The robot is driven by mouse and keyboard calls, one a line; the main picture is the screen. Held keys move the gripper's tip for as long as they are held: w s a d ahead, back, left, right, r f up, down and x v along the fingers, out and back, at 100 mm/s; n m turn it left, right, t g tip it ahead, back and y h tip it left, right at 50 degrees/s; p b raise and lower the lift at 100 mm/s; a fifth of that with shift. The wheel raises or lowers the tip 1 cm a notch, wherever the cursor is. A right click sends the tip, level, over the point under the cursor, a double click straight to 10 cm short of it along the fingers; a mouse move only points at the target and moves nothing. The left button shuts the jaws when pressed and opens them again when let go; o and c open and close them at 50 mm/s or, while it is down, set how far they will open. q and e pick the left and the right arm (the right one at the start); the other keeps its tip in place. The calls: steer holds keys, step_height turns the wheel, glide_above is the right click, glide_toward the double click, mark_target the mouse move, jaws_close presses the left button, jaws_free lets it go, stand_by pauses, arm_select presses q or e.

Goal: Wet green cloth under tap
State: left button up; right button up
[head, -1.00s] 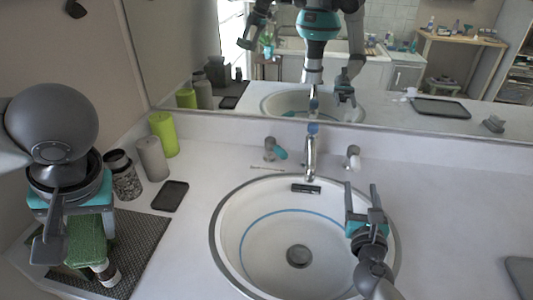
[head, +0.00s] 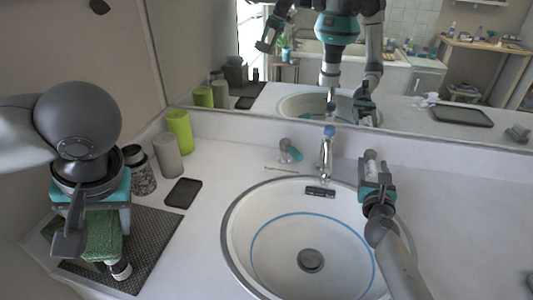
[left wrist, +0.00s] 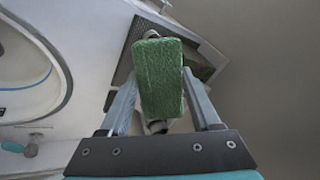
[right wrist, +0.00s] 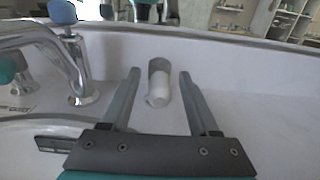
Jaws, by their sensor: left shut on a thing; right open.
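The green cloth (head: 103,240), a folded block, is between the fingers of my left gripper (head: 92,240), over the dark mat at the left. It also fills the middle of the left wrist view (left wrist: 160,80). The chrome tap (head: 327,158) with a blue top stands behind the round white basin (head: 240,255); no water shows. A white-and-grey cylindrical fitting (right wrist: 158,82), apparently the right tap handle, lies between the open fingers of my right gripper (right wrist: 157,75), with gaps on both sides. In the head view this gripper (head: 374,165) partly hides it.
A teal-tipped handle (head: 291,151) is left of the tap. A green cylinder (head: 179,132), a grey cylinder (head: 167,156), a jar (head: 141,172) and a black tray (head: 183,192) stand near the dark mat (head: 155,235). A bottle shows below the cloth. The right counter is clear.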

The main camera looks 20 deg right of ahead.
jaws_close()
stand_by(0.5)
stand_by(0.9)
